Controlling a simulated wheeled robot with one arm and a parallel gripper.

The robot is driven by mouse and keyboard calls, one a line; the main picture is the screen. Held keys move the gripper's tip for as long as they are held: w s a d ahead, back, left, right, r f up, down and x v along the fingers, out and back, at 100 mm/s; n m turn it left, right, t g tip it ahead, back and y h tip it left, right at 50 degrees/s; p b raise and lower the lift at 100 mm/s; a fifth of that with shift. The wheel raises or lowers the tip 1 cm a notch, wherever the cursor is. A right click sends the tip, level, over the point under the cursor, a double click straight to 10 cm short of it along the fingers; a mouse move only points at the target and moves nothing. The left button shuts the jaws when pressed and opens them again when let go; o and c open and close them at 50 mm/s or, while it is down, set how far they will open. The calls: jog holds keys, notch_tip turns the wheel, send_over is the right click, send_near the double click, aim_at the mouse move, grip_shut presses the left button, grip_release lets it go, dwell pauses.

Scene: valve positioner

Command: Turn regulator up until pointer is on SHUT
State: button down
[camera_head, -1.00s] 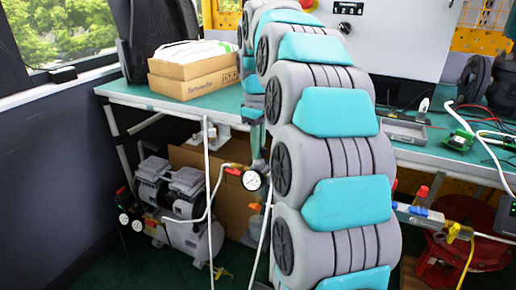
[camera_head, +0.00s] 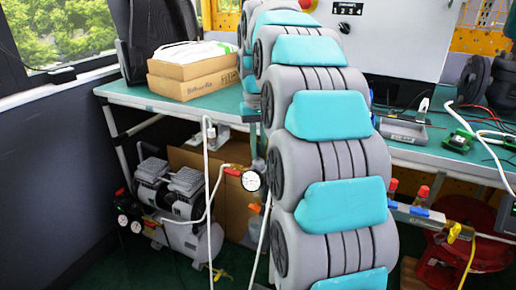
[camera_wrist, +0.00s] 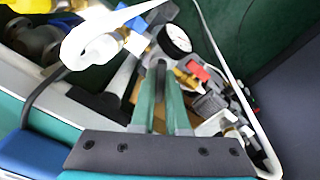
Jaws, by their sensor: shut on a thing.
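A white-faced pressure gauge (camera_head: 251,181) hangs just below the bench's front edge, left of my arm, with a red-handled fitting beside it. It also shows in the wrist view (camera_wrist: 175,39). My gripper (camera_wrist: 160,70) points at the fittings just below that gauge in the wrist view. Its two green fingers are shut on a small grey part, seemingly the regulator knob (camera_wrist: 160,64), which is mostly hidden between the fingertips. The gauge needle is too small to read. I cannot make out a pointer or a SHUT mark. In the head view my arm hides the gripper.
The green-topped bench (camera_head: 165,108) carries cardboard boxes (camera_head: 192,72) and a grey control box (camera_head: 385,30). A compressor (camera_head: 168,190) stands below. White hoses (camera_head: 209,160) hang near the gauge. Another red-handled, blue-fitted line (camera_head: 420,205) is right of my arm.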

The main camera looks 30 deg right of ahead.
aim_at(258, 146)
jog(key=shift+m, duration=0.4)
jog(key=c, duration=0.9)
grip_release()
jog(key=shift+r, duration=0.1)
notch_tip(258, 146, up, 8)
jog(key=shift+f+p, duration=0.15)
jog(key=shift+p, duration=0.8)
